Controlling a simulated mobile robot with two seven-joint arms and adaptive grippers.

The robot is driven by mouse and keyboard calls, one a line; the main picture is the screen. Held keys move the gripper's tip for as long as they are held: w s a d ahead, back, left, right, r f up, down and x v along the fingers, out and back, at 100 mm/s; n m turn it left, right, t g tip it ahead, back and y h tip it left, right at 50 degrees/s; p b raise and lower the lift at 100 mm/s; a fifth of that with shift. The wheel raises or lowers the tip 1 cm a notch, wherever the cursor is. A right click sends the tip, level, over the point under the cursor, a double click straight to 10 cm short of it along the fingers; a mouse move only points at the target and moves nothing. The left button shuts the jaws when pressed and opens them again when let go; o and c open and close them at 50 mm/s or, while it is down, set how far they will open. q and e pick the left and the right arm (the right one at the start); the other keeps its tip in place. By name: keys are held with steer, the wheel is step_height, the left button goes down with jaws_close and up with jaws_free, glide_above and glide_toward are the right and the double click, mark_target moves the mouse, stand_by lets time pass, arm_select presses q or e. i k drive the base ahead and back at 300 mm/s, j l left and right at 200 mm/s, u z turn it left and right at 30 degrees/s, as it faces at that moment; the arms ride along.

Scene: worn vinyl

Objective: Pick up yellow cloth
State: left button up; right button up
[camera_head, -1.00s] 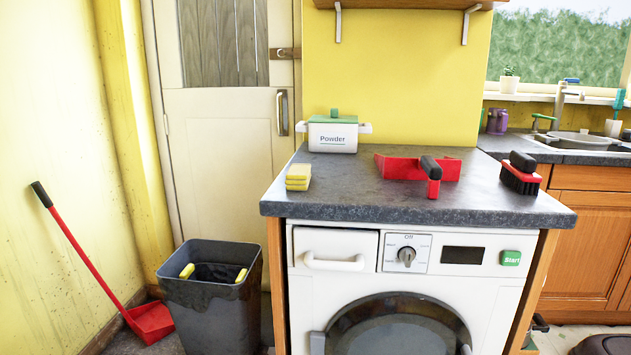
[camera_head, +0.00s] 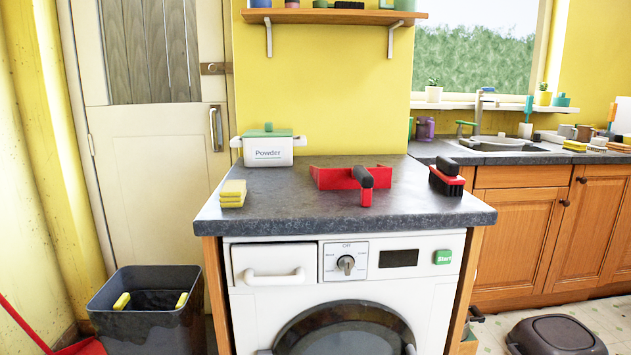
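A small stack of yellow cloths or sponges (camera_head: 232,193) lies on the left front part of the dark countertop (camera_head: 290,205) above the washing machine. It is upright and nothing touches it. More yellow pieces (camera_head: 574,146) lie at the far right on the sink counter; I cannot tell if they are cloth or sponge. Neither of my grippers shows in the head view.
A white Powder box (camera_head: 268,149), a red dustpan (camera_head: 350,179) and a red brush (camera_head: 446,177) stand on the countertop. A dark bin (camera_head: 147,310) stands at lower left, a dark lidded bin (camera_head: 556,336) at lower right. The countertop's front middle is clear.

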mark_target(233, 193)
steer(key=z, duration=0.25)
steer(key=j+z, duration=0.55)
steer(key=z, duration=0.15)
steer(key=j+z, duration=0.35)
steer(key=k+j+z, duration=0.1)
steer(key=j, duration=0.25)
steer(key=k+j+z, duration=0.1)
steer(key=j, duration=0.2)
steer(key=k+j+z, duration=0.15)
steer(key=j, duration=0.2)
